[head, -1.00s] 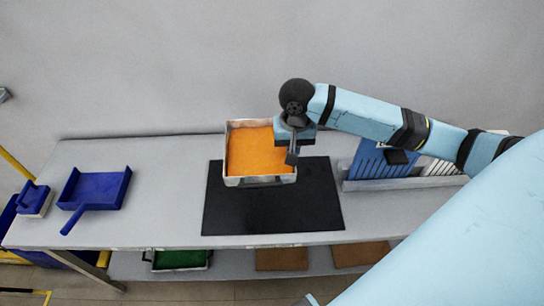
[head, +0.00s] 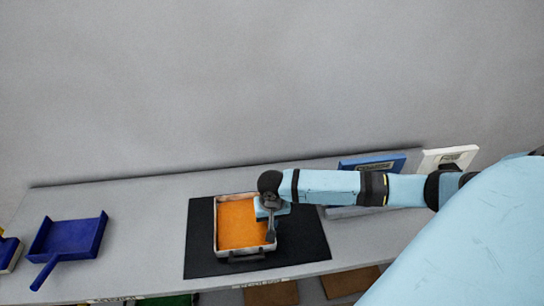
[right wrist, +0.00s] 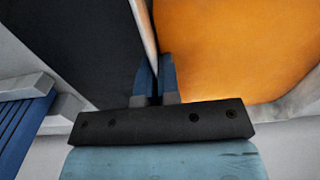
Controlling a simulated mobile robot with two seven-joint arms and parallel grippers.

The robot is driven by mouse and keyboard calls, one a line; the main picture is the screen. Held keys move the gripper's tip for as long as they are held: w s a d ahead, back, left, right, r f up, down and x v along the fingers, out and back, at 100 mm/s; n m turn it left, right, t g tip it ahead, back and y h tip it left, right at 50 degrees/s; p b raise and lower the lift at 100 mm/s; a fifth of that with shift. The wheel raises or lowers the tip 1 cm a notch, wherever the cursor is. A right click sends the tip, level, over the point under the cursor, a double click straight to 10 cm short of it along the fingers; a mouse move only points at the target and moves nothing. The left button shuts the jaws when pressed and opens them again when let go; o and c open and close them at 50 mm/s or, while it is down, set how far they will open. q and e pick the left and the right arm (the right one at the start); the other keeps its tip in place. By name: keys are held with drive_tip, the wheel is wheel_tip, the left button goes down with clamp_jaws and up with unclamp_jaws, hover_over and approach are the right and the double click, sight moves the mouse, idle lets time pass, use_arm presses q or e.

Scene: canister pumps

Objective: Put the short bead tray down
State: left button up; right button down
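The short bead tray (head: 217,240), a pale metal tray filled with orange beads (head: 240,222), is over the left and middle part of the black mat (head: 305,245). My right gripper (head: 270,228) is at the tray's right wall. In the right wrist view, the blue fingers of that gripper (right wrist: 156,85) are closed on the thin wall of the tray (right wrist: 143,25), with the orange beads to the right. I cannot tell whether the tray's underside touches the mat. My left gripper is not in view.
A blue dustpan (head: 68,240) lies on the bench (head: 140,225) at the left. A blue panel (head: 370,163) and a white panel (head: 447,158) stand at the right behind my arm. Brown boards (head: 272,293) are below the bench. Bare bench lies between dustpan and mat.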

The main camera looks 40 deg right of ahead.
drive_tip(key=shift+f, duration=0.9)
drive_tip(key=c, duration=1.7)
unclamp_jaws()
drive_tip(key=shift+f, duration=0.1)
drive_tip(key=o, duration=0.3)
drive_tip(key=shift+o, duration=0.2)
wheel_tip(320, 180, up, 12)
drive_tip(key=shift+r+p, duration=0.15)
drive_tip(key=shift+p, duration=0.15)
